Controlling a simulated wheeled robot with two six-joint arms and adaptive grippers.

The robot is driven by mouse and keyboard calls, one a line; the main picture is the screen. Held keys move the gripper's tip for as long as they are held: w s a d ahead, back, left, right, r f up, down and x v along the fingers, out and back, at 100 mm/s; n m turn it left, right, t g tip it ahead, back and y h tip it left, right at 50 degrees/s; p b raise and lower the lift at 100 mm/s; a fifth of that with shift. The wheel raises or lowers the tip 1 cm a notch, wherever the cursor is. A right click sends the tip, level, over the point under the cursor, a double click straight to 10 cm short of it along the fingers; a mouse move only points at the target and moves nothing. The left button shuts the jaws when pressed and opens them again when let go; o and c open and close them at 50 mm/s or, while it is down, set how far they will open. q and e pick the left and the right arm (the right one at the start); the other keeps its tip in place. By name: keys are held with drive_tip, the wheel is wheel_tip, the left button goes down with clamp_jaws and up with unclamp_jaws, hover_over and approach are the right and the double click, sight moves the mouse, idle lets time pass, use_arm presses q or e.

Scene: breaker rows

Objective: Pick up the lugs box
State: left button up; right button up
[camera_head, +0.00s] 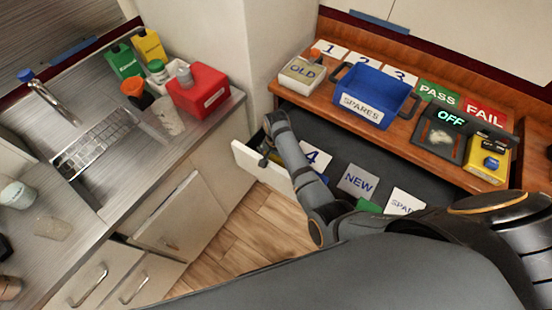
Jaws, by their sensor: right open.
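No label that I can read says lugs. My right arm reaches in from the right, across the dark mat, to an open white drawer (258,165) at the left end of the bench. My right gripper (266,150) is open and low at the drawer, mostly hidden by its own arm. Small yellow and green things show inside the drawer beside it, too small and covered to name. A red box (198,91) with a white label too small to read stands on the left counter, well away from the gripper. My left gripper is out of view.
The wooden shelf (340,117) carries an OLD box (301,74), a blue SPARES bin (375,94), an OFF panel (441,132) and a yellow device (487,158). Cards marked 4 and NEW (358,181) lie on the mat. Bottles crowd the left counter; wooden floor is clear between.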

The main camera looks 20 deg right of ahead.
sight(276, 159)
drive_tip(key=shift+s, duration=0.1)
drive_tip(key=c, duration=1.3)
drive_tip(key=shift+r, duration=0.1)
wheel_tip(276, 159, up, 10)
drive_tip(key=p, duration=1.1)
drive_tip(key=shift+r+p, duration=0.1)
drive_tip(key=shift+p, duration=0.3)
drive_tip(key=c, duration=0.5)
drive_tip(key=shift+c, duration=0.2)
